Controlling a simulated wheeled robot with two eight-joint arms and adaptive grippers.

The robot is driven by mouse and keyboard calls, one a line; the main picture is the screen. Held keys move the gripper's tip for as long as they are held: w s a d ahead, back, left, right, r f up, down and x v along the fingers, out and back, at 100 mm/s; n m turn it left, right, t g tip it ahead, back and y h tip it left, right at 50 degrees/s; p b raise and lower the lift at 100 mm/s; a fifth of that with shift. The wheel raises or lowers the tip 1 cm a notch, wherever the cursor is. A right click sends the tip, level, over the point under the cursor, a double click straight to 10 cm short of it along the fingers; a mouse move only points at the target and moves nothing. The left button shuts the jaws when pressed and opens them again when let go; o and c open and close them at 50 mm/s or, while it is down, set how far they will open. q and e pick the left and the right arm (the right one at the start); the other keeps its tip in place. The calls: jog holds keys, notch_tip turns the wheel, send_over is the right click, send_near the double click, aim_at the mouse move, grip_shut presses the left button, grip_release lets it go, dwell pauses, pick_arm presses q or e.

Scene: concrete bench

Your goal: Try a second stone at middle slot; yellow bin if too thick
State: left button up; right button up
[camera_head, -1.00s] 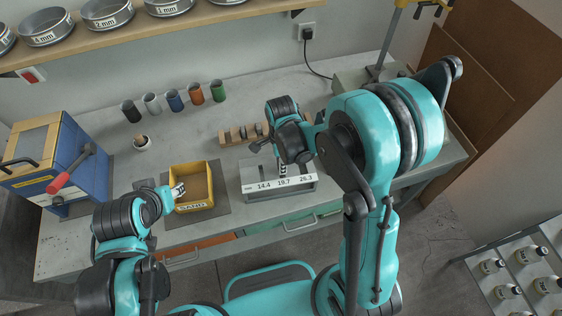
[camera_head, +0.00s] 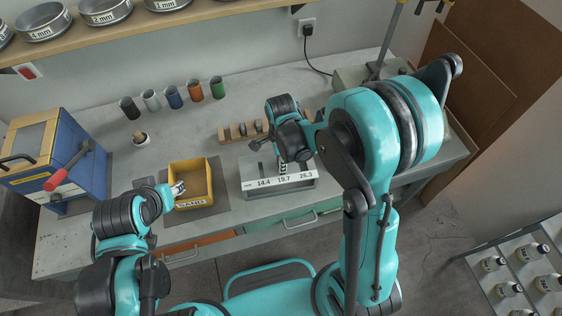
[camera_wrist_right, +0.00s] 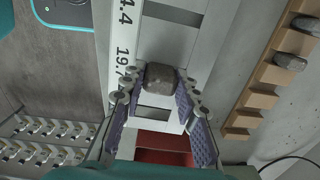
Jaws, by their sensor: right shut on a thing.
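A grey-brown stone (camera_wrist_right: 160,77) sits between the purple pads of my right gripper (camera_wrist_right: 158,96), which is shut on it. In the right wrist view the stone is over the gauge beside the 19.7 label; whether it is in the slot or just above it I cannot tell. The grey slot gauge (camera_head: 250,188) carries a white label strip reading 14.4, 19.7 and 26.3. My right gripper (camera_head: 283,166) hides part of it in the head view. The yellow bin (camera_head: 194,202) stands to its left. My left gripper (camera_head: 179,189) is at the bin's left side, its jaw opening unclear.
A wooden rack (camera_head: 224,136) with several stones stands behind the gauge; it also shows in the right wrist view (camera_wrist_right: 262,100). Several coloured cups (camera_head: 173,98) line the back. A small pot (camera_head: 140,138) and a blue box machine (camera_head: 72,160) stand left.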

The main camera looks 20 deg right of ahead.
jog(key=shift+r, duration=0.1)
jog(key=shift+r+p, duration=2.5)
jog(key=shift+r, duration=0.95)
